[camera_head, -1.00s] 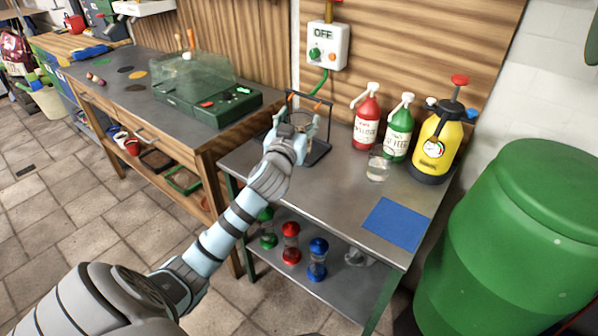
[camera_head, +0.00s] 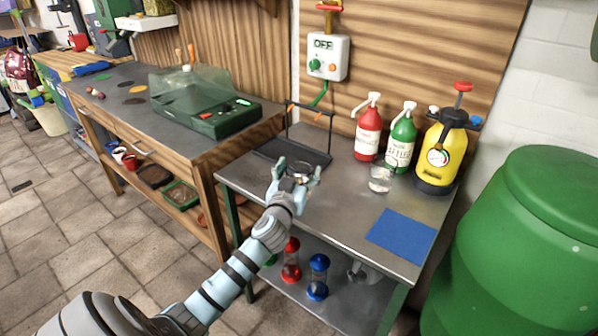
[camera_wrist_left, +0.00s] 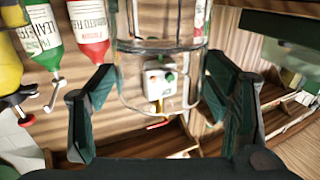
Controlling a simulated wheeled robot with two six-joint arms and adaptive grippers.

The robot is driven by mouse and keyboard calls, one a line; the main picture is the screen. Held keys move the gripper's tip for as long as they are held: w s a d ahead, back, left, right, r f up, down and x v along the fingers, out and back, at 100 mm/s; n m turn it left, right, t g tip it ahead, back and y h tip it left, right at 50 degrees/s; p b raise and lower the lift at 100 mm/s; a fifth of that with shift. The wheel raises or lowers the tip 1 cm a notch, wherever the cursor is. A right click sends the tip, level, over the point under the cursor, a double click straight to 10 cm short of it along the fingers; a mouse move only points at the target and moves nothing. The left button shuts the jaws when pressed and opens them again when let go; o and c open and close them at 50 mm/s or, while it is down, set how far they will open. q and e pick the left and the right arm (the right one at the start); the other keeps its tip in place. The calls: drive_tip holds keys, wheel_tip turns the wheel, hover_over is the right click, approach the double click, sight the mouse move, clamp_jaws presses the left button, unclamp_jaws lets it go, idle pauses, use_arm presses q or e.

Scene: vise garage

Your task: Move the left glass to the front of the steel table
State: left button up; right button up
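The left glass, clear and see-through, is between the fingers of my left gripper (camera_head: 298,170) in the head view. It fills the middle of the left wrist view (camera_wrist_left: 160,75), with a dark green finger on each side. The gripper is shut on it, over the front left part of the steel table (camera_head: 330,215). I cannot tell whether the glass's base touches the table. A second clear glass (camera_head: 380,180) stands to the right, before the bottles. My right gripper is not in view.
A dark wire rack (camera_head: 305,150) stands behind the gripper. A red bottle (camera_head: 368,133), a green bottle (camera_head: 401,143) and a yellow sprayer (camera_head: 442,155) line the back right. A blue mat (camera_head: 401,235) lies front right. The table between gripper and mat is bare.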

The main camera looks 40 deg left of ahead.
use_arm(q)
drive_tip(key=shift+r, duration=0.15)
drive_tip(key=v, duration=1.2)
drive_tip(key=shift+p, duration=0.4)
drive_tip(key=shift+s, duration=0.1)
